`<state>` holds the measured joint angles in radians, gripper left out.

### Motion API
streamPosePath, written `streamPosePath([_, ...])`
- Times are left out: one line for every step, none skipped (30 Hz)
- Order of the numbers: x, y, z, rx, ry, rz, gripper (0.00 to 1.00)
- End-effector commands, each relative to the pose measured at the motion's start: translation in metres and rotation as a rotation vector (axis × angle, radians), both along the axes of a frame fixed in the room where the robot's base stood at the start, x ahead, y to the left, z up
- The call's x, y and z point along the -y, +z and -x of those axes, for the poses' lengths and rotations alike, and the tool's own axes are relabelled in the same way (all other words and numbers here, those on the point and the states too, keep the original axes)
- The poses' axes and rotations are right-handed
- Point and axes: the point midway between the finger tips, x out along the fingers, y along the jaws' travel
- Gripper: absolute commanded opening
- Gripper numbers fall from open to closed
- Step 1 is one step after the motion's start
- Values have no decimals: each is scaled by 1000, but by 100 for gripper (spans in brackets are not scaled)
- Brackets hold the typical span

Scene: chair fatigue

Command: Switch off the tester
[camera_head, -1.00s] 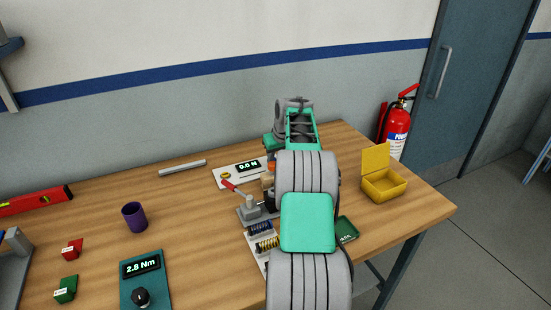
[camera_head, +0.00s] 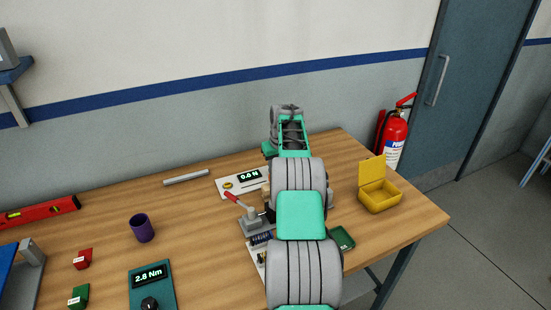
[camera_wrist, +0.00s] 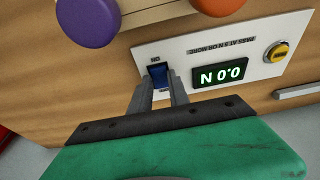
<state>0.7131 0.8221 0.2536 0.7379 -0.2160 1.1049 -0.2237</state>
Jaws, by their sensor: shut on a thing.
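The tester is a white panel (camera_head: 228,187) at the back of the wooden table in the head view. The same panel (camera_wrist: 210,72) shows upside down in the wrist view. Its lit display (camera_wrist: 223,72) reads 0.0 N, and a yellow round button (camera_wrist: 279,51) sits at one end. A blue switch (camera_wrist: 158,73) marked ON is set in the panel. My gripper (camera_wrist: 159,84) has its two fingertips at the switch, one on each side, shut on it. The lower part of the switch between the fingers is partly hidden. In the head view my arm hides the gripper.
A purple disc (camera_wrist: 87,21) and an orange one are close to my gripper. A yellow open box (camera_head: 380,197) is on the right. A purple cup (camera_head: 142,229) and a torque meter (camera_head: 151,283) are on the left.

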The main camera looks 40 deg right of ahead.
Motion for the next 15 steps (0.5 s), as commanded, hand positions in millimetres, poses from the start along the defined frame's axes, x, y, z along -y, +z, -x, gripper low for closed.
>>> streamPosePath([1,10,-3,-22,2,-5,0])
streamPosePath([1,10,-3,-35,2,-9,0])
streamPosePath([1,9,-3,-50,1,-13,0])
streamPosePath([2,8,-3,-61,0,-17,0])
streamPosePath([2,8,-4,-68,0,-18,0])
streamPosePath([2,7,-4,-79,-1,-22,0])
streamPosePath([1,6,-4,-85,-1,-24,0])
streamPosePath([1,5,-4,-88,-1,-25,0])
streamPosePath([1,5,-4,-91,0,-26,0])
streamPosePath([1,4,-4,-93,0,-26,0])
streamPosePath([1,4,-4,-94,0,-27,0])
streamPosePath([1,3,-4,-95,0,-27,0])
streamPosePath([1,3,-4,-95,0,-27,0])
streamPosePath([1,3,-4,-95,0,-27,0])
streamPosePath([1,3,-4,-95,0,-27,0])
